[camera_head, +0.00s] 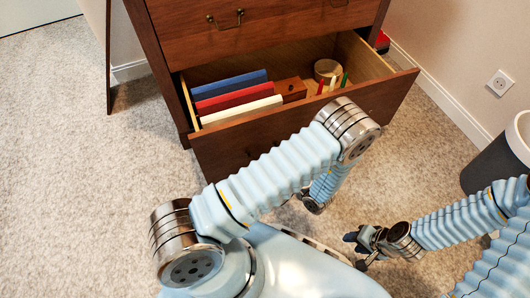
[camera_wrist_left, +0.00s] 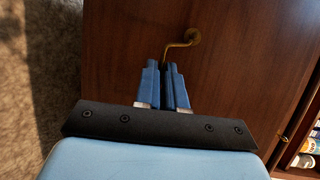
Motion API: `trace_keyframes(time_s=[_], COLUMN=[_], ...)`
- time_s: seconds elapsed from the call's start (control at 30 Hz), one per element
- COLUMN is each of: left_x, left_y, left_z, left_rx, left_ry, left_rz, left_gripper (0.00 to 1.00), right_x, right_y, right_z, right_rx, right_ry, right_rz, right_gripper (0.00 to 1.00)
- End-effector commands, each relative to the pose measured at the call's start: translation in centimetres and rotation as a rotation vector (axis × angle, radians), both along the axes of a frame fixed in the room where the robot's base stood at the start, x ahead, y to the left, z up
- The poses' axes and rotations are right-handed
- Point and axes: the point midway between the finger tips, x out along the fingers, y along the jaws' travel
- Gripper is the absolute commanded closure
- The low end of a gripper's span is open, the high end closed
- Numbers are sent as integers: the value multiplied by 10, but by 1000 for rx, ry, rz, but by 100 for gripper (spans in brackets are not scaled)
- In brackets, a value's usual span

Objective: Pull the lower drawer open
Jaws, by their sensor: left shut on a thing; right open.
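The lower drawer (camera_head: 210,150) of the brown wooden cabinet stands pulled well out, its inside showing from above. In the left wrist view its front panel (camera_wrist_left: 240,75) fills much of the picture, with a brass handle (camera_wrist_left: 190,38) on it. My left gripper (camera_wrist_left: 166,75) is shut on that handle, the bar running down between its blue fingers. In the head view my left arm hides the handle and the left fingers. My right gripper (camera_head: 358,250) is open and empty, low over the carpet to the right, apart from the drawer.
The drawer holds blue (camera_head: 230,84), red (camera_head: 235,98) and white books (camera_head: 242,110), a wooden box (camera_head: 291,88), a round container (camera_head: 327,70) and coloured sticks. The upper drawer (camera_head: 270,22) is shut. A grey bin (camera_head: 495,160) stands at the right. Carpet is clear at the left.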

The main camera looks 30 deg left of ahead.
Motion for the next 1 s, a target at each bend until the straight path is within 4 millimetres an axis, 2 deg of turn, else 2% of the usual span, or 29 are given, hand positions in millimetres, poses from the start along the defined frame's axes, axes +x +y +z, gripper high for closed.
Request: trace_keyframes(time_s=[0.2,0.5,0.7,1.0], left_x=[-23,-49,-58,-62], left_y=[-28,-58,-68,-72], left_z=[0,0,0,-1], left_rx=[-3,-2,-1,-2], left_ry=[2,1,0,1], left_rz=[-3,-2,-1,-1], left_gripper=[100,100,100,100], right_x=[0,0,0,0], right_y=[0,-1,-1,-1], right_z=[5,9,10,10], right_rx=[-1,-2,-2,-2], right_ry=[-1,-2,-2,-2], right_rz=[0,-1,-2,-2], right_gripper=[57,57,57,57])
